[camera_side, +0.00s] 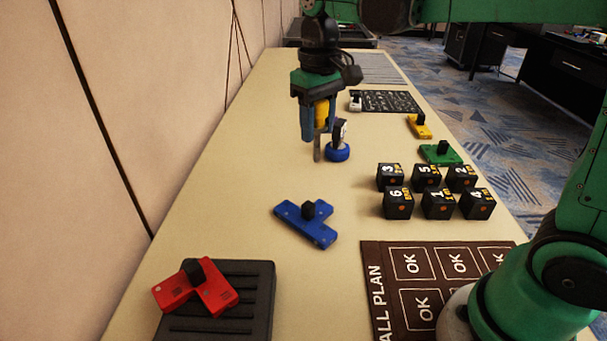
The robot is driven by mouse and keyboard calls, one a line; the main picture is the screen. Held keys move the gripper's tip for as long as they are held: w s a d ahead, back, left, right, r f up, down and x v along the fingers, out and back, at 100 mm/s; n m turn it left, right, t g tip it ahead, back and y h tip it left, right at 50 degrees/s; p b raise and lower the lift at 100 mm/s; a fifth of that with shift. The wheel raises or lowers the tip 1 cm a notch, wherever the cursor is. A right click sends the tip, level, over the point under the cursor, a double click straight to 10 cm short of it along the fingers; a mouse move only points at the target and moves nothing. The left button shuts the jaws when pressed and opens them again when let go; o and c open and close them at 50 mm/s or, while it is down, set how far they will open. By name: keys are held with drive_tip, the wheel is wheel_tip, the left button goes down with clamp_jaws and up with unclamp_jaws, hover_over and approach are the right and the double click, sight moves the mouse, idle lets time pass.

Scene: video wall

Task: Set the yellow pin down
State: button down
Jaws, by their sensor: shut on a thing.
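My gripper (318,129) points down over the middle of the table, in the upper centre of the side view. Its blue fingers are shut on the yellow pin (322,112). The pin is upright, with a yellow upper part between the fingers and a grey tip (317,152) below them. The fingers partly hide the pin. I cannot tell whether the tip touches the table (250,190).
A white object with a blue round base (338,153) stands just right of the pin. Blue (306,224), green (437,155) and yellow (421,130) knobbed pieces and black numbered cubes (397,205) lie nearby. A red piece (180,291) rests on a black ribbed tray (262,300). The left-centre is clear.

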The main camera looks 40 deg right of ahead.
idle(0.4)
drive_tip(key=w+d+f+m, duration=0.2)
drive_tip(key=w+d+m, duration=0.2)
drive_tip(key=d, duration=0.2)
drive_tip(key=m, duration=0.5)
hover_over(339, 171)
wheel_tip(339, 171, down, 11)
drive_tip(key=shift+f, duration=0.1)
drive_tip(key=shift+f, duration=0.1)
drive_tip(key=shift+c, duration=2.1)
unclamp_jaws()
